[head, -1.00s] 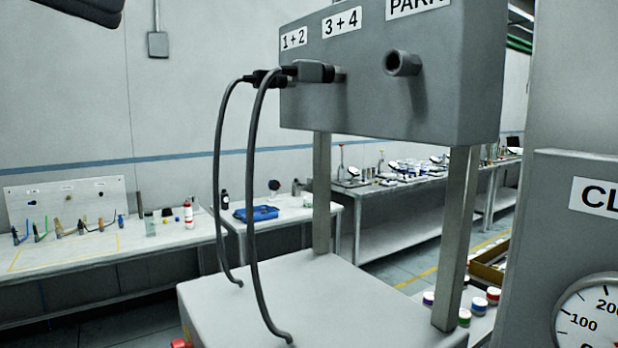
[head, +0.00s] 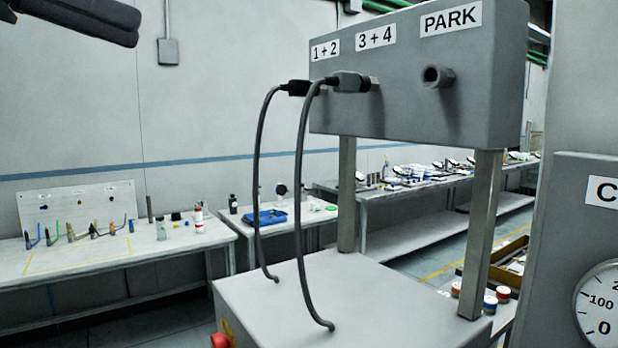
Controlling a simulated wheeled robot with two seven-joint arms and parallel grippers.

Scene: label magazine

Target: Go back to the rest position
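My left gripper (head: 80,18) shows as a dark, partly cut-off shape at the top left, in front of the wall and away from everything on the benches. Its fingertips are not clear, so I cannot tell whether it is open or shut. My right gripper is out of view. A grey box (head: 480,85) on two posts carries sockets labelled 1+2, 3+4 and PARK. One black plug (head: 296,88) sits at 1+2 and another plug (head: 350,82) at 3+4, each with a hanging cable. The PARK socket (head: 438,76) is empty.
The posts stand on a grey cabinet (head: 350,290) with a red button (head: 220,340). A grey panel with a gauge (head: 602,305) rises close on the right. A bench (head: 100,262) with small tools stands at the left; a blue tray (head: 262,217) lies behind.

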